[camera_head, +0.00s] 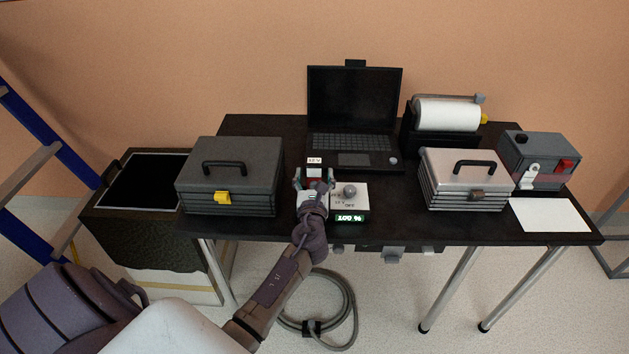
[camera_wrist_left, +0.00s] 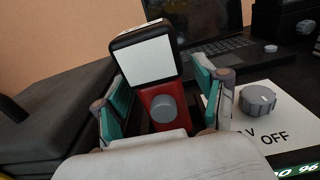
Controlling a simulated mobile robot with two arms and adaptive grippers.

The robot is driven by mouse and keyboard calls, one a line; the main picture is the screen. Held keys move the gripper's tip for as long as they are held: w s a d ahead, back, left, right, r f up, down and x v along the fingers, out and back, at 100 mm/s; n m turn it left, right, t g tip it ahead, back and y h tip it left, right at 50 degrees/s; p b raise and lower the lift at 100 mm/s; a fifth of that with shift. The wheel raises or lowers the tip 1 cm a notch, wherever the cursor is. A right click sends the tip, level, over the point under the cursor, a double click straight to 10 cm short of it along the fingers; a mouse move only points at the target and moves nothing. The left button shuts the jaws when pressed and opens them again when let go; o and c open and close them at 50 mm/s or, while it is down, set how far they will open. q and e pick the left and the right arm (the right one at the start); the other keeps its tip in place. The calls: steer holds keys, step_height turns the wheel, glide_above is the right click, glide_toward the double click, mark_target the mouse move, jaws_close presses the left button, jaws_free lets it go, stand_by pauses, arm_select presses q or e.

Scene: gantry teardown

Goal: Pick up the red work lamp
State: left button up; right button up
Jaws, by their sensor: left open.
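The red work lamp (camera_wrist_left: 165,112) stands upright in the left wrist view. It has a red body with a grey round knob, and a white panel in a black frame on top. My left gripper (camera_wrist_left: 163,88) is open, with one teal-padded finger on each side of the red body. A gap shows beside the lamp on the left; contact on the right is unclear. In the head view the left gripper (camera_head: 314,182) is at the table's middle, in front of the laptop, and mostly hides the lamp. My right gripper is not in view.
A white control box (camera_head: 349,199) with a grey knob and green display sits just right of the gripper. A dark toolbox (camera_head: 230,176) is on the left, a laptop (camera_head: 354,120) behind, a silver case (camera_head: 462,180) on the right. A coiled hose (camera_head: 350,310) lies on the floor.

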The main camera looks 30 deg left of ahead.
arm_select(q)
steer(key=shift+c, duration=0.2)
steer(key=shift+w+r, duration=0.1)
jaws_close()
